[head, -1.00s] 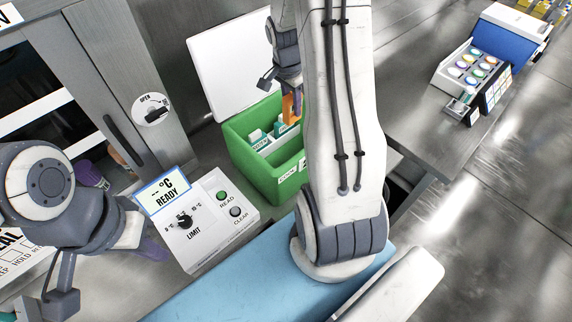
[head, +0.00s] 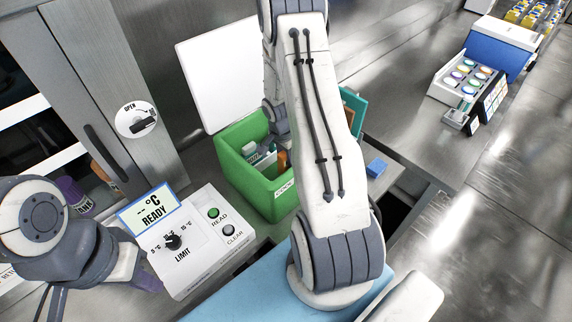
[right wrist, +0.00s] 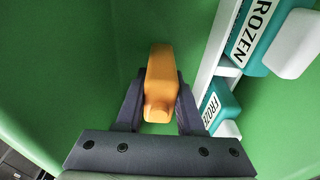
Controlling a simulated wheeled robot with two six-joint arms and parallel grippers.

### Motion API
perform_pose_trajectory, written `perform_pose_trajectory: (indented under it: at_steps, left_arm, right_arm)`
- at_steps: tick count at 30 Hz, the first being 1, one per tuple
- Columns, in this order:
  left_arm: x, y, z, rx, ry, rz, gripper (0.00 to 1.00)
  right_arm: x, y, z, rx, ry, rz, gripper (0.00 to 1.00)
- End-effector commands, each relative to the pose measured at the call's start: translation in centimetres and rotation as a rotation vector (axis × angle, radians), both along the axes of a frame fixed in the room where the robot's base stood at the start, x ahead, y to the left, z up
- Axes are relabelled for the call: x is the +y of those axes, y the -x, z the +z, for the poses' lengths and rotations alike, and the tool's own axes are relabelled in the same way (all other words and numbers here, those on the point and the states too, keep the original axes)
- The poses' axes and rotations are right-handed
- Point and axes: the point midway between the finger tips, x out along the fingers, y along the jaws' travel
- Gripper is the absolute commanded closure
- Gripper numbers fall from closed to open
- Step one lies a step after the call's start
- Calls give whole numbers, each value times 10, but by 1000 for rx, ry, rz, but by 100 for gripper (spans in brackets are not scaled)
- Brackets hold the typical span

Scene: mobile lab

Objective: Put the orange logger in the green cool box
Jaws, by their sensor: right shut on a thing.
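The orange logger (right wrist: 161,75) is between the fingers of my right gripper (right wrist: 160,108), which is shut on it. In the right wrist view the logger is inside the green cool box (right wrist: 65,60), in the open space beside a white divider. I cannot tell whether it touches the floor. In the head view the green cool box (head: 238,178) stands with its white lid raised, and the logger (head: 283,160) shows low inside it, partly hidden by my right arm. My left gripper (head: 52,300) is at the lower left, mostly cut off, its fingers unclear.
Teal packs marked FROZEN (right wrist: 222,105) lie across the white divider (right wrist: 222,50). A white temperature reader (head: 190,240) with a READY display stands in front of the box. A blue block (head: 376,167) lies to the right. A blue and white case (head: 500,50) stands farther right.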

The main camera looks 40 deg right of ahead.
Motion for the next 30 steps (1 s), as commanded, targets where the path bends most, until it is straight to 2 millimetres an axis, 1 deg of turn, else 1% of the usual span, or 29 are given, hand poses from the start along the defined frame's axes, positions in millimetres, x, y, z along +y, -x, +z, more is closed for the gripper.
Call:
perform_pose_trajectory:
  at_steps: [1,3,6,14,19,20,21,22,30]
  left_arm:
    - [0,0,1,0,0,0,100]
    - [0,0,0,0,0,0,100]
    - [0,0,0,0,0,0,100]
    - [0,0,0,0,0,0,100]
    - [0,0,-6,0,0,0,100]
    - [0,0,-4,0,0,0,100]
    - [0,0,-4,0,0,0,100]
    - [0,0,-4,0,0,0,100]
    - [0,0,-3,0,0,0,100]
  right_arm:
    - [1,1,-10,4,-3,1,100]
    - [0,1,-20,4,-2,1,100]
    - [0,0,-28,1,-1,0,100]
    - [0,0,-29,0,-1,-1,100]
    - [0,0,-34,0,0,-1,100]
    - [0,0,-32,0,0,-1,52]
    - [0,0,-32,1,-1,-1,36]
    - [0,0,-32,1,-1,-1,33]
    - [0,0,-31,1,-1,-1,33]
